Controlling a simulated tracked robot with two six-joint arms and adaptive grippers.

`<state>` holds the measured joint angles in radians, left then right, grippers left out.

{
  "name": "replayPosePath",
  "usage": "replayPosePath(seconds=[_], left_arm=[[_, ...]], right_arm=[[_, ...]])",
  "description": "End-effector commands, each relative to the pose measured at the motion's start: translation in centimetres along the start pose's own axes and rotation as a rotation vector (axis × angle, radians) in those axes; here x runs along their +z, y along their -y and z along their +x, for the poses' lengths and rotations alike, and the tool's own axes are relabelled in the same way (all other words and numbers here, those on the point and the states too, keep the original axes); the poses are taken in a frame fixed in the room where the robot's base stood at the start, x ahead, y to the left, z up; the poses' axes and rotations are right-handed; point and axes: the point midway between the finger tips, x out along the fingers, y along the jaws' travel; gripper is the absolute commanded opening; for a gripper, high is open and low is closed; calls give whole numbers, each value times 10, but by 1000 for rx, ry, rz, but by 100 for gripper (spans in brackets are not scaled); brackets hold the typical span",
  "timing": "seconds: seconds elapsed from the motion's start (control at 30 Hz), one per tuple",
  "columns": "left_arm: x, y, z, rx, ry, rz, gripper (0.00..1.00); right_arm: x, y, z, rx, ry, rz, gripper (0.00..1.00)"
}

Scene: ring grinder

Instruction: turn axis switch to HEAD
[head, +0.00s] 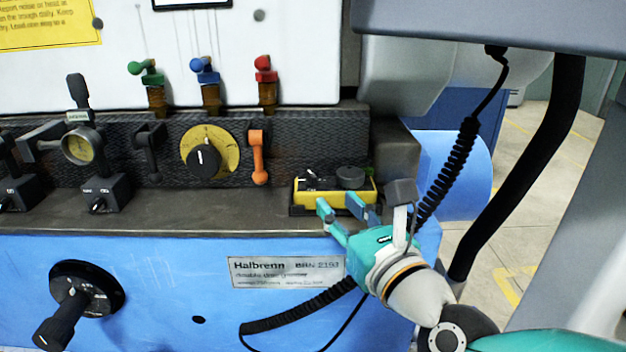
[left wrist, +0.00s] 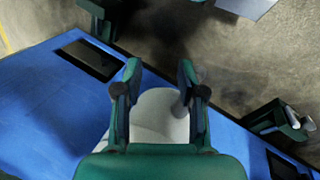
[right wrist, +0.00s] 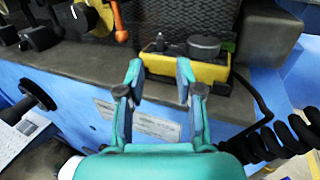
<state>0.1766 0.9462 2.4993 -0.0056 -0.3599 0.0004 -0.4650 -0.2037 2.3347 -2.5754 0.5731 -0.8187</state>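A yellow pendant box (head: 325,197) with a black top lies on the machine's ledge. It also shows in the right wrist view (right wrist: 212,74). A small dark knob (head: 316,176) sits on its left part and a round dark dial (head: 350,177) on its right. I cannot read its labels or tell where the knob points. My right gripper (head: 340,208) is open and empty, with its fingertips just in front of the box; in the right wrist view a gap shows between the fingers (right wrist: 160,78). My left gripper (left wrist: 158,82) is open and empty, seen only in the left wrist view.
A large black knob on a yellow dial (head: 205,160) and an orange lever (head: 257,157) are left of the box. Several colored valves (head: 206,72) stand behind. A coiled black cable (head: 455,165) hangs at the right. The ledge's front strip (head: 170,215) is clear.

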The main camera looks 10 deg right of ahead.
Motion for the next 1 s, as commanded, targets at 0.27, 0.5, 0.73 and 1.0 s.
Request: replayPosePath(seconds=[0.27, 0.5, 0.73, 1.0], left_arm=[[0, 2, 4, 0, 0, 0, 40], [0, 1, 4, 0, 0, 0, 40], [0, 1, 4, 0, 0, 0, 40], [0, 1, 4, 0, 0, 0, 40]], right_arm=[[-2, 1, 62, -3, -4, 0, 35], [-1, 1, 98, -2, -4, 1, 35], [-1, 2, 110, -3, -2, 1, 35], [-1, 2, 110, -3, -2, 1, 30]])
